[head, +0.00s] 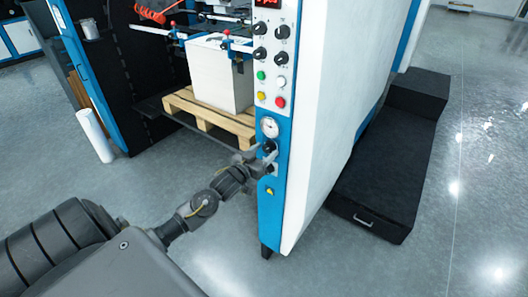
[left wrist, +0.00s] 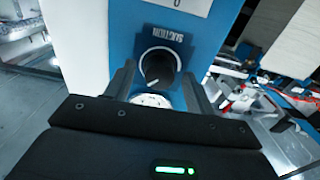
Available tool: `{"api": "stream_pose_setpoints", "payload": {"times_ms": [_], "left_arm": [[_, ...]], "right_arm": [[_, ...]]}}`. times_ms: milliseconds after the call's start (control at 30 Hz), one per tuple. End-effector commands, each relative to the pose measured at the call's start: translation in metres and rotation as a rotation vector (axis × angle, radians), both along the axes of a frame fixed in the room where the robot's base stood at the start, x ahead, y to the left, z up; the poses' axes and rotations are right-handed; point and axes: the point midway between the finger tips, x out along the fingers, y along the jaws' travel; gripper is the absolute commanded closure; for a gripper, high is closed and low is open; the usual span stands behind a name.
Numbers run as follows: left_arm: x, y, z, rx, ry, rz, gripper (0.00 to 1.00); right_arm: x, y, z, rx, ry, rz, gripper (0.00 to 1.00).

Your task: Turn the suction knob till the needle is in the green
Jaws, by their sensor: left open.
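The black round suction knob (left wrist: 158,66) sits on the blue panel strip, with a white pointer line and the word SUCTION beside it. In the head view the knob (head: 269,146) is just below the round white gauge (head: 269,127). The gauge is too small there to read its needle or a green zone. In the left wrist view only part of the gauge (left wrist: 150,100) shows, past the knob, with the rest behind my gripper. My left gripper (head: 262,158) is open in front of the knob, one finger on each side. I cannot tell whether the fingers touch it. My right gripper is out of view.
Above the gauge are coloured buttons (head: 270,88) and more black knobs (head: 271,43). A wooden pallet (head: 208,115) with a white stack (head: 218,78) stands left of the panel. A white roll (head: 95,135) stands on the floor. A black step (head: 385,185) lies at the right.

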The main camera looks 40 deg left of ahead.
Motion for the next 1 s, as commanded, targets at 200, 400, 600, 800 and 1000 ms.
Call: {"api": "stream_pose_setpoints", "payload": {"times_ms": [200, 400, 600, 800, 1000], "left_arm": [[-0.0001, -0.0003, -0.0002, 0.000, 0.000, 0.000, 0.52], [-0.0002, -0.0003, -0.0001, 0.000, 0.000, 0.000, 0.78], [-0.0003, -0.0003, -0.0001, 0.002, 0.000, 0.000, 0.90], [-0.0002, -0.0002, 0.0001, 0.041, 0.001, -0.001, 0.90], [0.0001, 0.0000, 0.0004, 0.155, 0.004, -0.001, 0.90]], "right_arm": [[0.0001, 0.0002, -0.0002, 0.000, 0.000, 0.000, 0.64], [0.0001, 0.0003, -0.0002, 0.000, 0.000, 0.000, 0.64], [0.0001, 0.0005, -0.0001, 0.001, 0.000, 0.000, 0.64], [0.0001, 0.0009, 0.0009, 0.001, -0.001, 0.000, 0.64], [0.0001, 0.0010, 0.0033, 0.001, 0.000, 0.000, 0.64]]}}
